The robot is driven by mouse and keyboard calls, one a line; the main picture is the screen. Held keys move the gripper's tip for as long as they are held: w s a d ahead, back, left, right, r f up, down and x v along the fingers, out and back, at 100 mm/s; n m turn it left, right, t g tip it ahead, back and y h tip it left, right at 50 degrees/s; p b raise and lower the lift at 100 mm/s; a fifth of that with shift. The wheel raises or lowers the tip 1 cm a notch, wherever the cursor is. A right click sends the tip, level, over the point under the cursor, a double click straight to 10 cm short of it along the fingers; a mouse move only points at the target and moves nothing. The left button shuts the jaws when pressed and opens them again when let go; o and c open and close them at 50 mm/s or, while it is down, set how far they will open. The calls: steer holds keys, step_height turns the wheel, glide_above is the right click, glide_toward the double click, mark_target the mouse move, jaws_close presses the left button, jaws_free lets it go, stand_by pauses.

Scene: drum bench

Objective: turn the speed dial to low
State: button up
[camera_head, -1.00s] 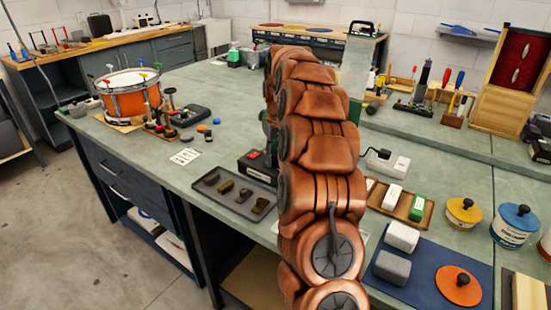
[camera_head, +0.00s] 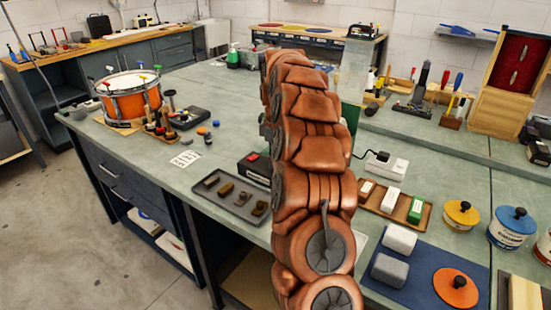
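I cannot make out the speed dial in this view. A dark box with a red button (camera_head: 252,156) stands on the bench just left of my copper-coloured arm, and its right part is hidden behind the arm. A dark green part (camera_head: 349,116) shows at the right edge of my arm; the rest of it is covered. My gripper is not visible; my arm rises through the middle of the picture and hides what lies behind it.
A dark tray (camera_head: 213,196) with several small pieces lies left of my arm. Right of it are a wooden tray (camera_head: 372,196) with blocks, a white power strip (camera_head: 393,166), a blue mat (camera_head: 413,286) and tins. An orange drum (camera_head: 128,104) stands farther left.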

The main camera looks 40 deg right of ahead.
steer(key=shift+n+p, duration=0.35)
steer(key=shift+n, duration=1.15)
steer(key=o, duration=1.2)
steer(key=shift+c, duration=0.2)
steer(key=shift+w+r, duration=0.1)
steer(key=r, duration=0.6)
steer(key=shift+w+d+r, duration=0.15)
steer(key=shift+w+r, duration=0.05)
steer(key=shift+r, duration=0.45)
